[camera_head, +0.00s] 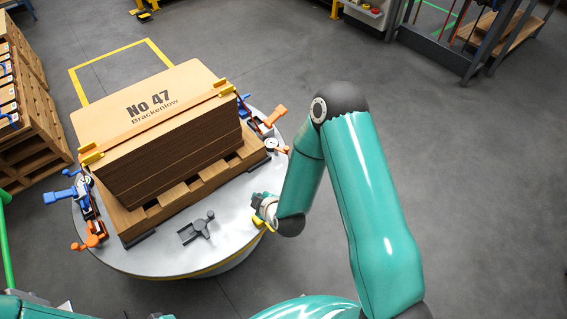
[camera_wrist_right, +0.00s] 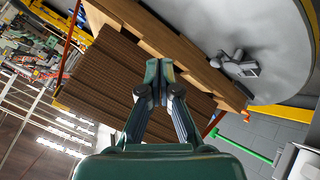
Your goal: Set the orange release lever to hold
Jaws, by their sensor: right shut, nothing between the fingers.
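An orange lever (camera_head: 268,118) stands at the far right rim of the round grey turntable (camera_head: 225,248), beside a blue clamp. Another orange handle (camera_head: 90,240) sits at the near left rim, below a blue lever (camera_head: 62,193). I cannot tell which orange one is the release lever, or how it is set. My right gripper (camera_wrist_right: 160,74) is shut and empty in the right wrist view, in front of the brown stack's layered side (camera_wrist_right: 105,85). In the head view my right arm ends at the turntable's right edge, and its fingers are not clear. My left gripper is not in view.
The cardboard stack (camera_head: 160,105), marked "No 47 Brackenlow", lies on a wooden pallet (camera_head: 190,183) on the turntable. A dark grey lever (camera_head: 197,229) stands on the bare near part. Loaded pallets (camera_head: 35,150) stand at the left. Floor right of my arm is clear.

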